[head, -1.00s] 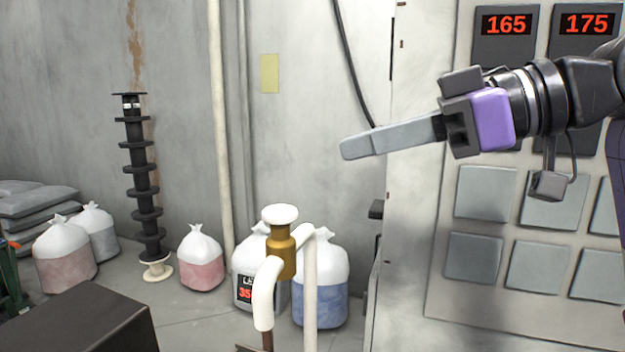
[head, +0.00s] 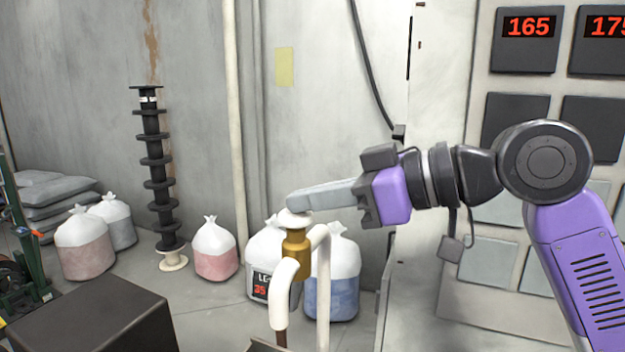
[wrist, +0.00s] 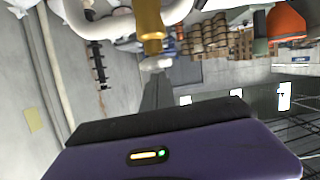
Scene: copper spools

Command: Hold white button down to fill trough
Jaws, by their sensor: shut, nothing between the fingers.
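The white button (head: 293,219) caps a brass valve (head: 296,248) on a white pipe (head: 282,293) in the head view. My gripper (head: 300,201) is shut and empty, its long grey fingers reaching left and overlapping the top of the button. I cannot tell whether the tips touch it. In the wrist view, the fingers (wrist: 155,95) point at the white button (wrist: 155,64) below the brass valve (wrist: 150,25). A small edge at the bottom of the head view (head: 264,346) may be the trough's rim; its inside is hidden.
A white upright pipe (head: 323,300) stands right of the valve. Tied bags (head: 215,250) and a black spool stack (head: 158,180) stand by the wall. A dark box (head: 95,320) is at front left. A panel with red displays (head: 528,27) is at right.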

